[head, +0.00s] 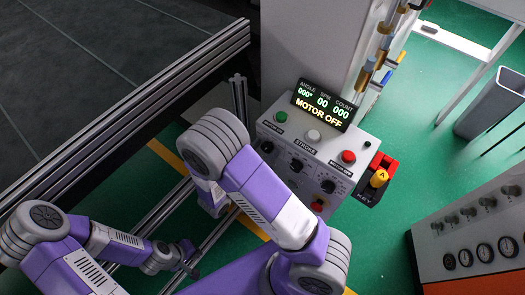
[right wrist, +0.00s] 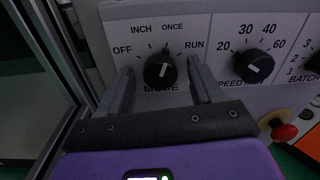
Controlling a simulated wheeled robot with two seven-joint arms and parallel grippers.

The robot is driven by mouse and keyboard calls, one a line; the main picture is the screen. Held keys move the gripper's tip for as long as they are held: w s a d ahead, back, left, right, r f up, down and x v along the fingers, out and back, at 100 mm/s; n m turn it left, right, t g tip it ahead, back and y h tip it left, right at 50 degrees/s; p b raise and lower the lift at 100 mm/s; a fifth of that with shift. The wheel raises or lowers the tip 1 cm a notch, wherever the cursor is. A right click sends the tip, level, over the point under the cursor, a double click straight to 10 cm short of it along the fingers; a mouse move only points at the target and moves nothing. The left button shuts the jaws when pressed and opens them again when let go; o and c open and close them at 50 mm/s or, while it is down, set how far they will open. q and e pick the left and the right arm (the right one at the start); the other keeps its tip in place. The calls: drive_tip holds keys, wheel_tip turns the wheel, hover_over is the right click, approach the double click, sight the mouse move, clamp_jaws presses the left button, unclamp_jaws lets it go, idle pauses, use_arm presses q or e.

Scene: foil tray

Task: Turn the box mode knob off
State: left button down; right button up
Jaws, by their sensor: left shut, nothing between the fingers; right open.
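The box (head: 310,150) is a grey control box with a display (head: 322,105) reading MOTOR OFF. Its black mode knob (right wrist: 160,72) is in the right wrist view, under the labels OFF, INCH, ONCE and RUN. The knob also shows in the head view (head: 267,147), beside my right arm. My right gripper (right wrist: 160,66) is open, one finger on each side of the knob with visible gaps. My arm mostly hides this gripper in the head view. My left gripper (head: 189,257) is shut and empty, away from the box.
A speed knob (right wrist: 253,64) sits right of the mode knob. Green (head: 281,117), white (head: 313,135) and red (head: 348,156) buttons line the box top. A yellow-topped key switch (head: 379,177) stands at its right. A metal rail (head: 130,115) runs along the left.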

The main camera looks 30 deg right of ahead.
drive_tip(key=c, duration=1.1)
drive_tip(key=shift+o, duration=0.2)
drive_tip(key=n+p, duration=0.4)
drive_tip(key=p, duration=0.1)
drive_tip(key=shift+r+n, duration=0.15)
drive_tip(key=shift+n, duration=0.15)
drive_tip(key=n+p, duration=0.2)
drive_tip(key=shift+n, duration=0.3)
drive_tip(key=n+p, duration=0.3)
drive_tip(key=n, duration=0.1)
drive_tip(key=shift+s+n, duration=0.1)
drive_tip(key=shift+n, duration=0.2)
drive_tip(key=n+p, duration=0.2)
drive_tip(key=n, duration=0.2)
drive_tip(key=shift+f, duration=0.2)
drive_tip(key=shift+n, duration=0.3)
drive_tip(key=o, duration=1.1)
drive_tip(key=shift+c, duration=0.2)
